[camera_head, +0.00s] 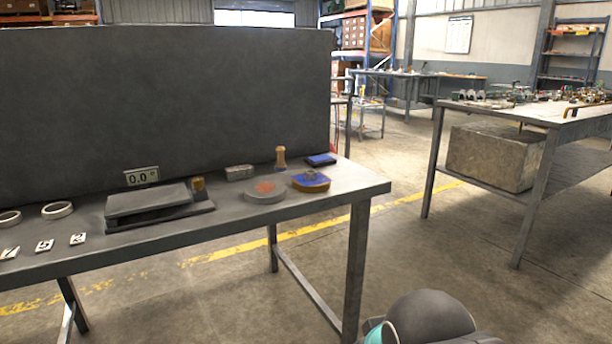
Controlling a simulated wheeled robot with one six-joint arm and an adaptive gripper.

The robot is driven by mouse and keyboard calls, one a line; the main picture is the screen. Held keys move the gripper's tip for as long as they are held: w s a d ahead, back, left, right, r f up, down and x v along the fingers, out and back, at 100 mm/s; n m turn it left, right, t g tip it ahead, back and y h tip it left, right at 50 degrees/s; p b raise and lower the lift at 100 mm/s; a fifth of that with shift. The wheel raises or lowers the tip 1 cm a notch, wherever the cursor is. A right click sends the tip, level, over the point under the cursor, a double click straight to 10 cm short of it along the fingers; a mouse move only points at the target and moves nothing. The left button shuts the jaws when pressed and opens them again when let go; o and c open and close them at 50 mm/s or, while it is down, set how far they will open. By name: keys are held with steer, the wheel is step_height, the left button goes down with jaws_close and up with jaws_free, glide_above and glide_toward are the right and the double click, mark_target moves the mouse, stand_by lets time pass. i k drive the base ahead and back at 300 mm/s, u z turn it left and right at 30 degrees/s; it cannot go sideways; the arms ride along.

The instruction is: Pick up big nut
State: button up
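I cannot make out a big nut for certain. Two pale ring-shaped pieces lie at the left of the near table (240,224): one ring (57,210) shows whole, and the other ring (8,219) is partly cut off by the picture's left edge. A small grey piece that I cannot identify sits on a blue-topped block (311,183) towards the table's right end. My gripper is not in view. A rounded dark part with a teal band at the bottom right looks like my own arm, well apart from the table.
A flat grey plate device (150,201), a round grey disc (264,192), a small metal block (240,173) and several number tags lie on the table. A dark panel (170,95) stands behind. A cluttered workbench (550,119) is at right; open floor (440,262) lies between.

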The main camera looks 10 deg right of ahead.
mark_target(311, 175)
steer(key=u, duration=1.3)
steer(key=i, duration=0.85)
steer(key=z, duration=2.45)
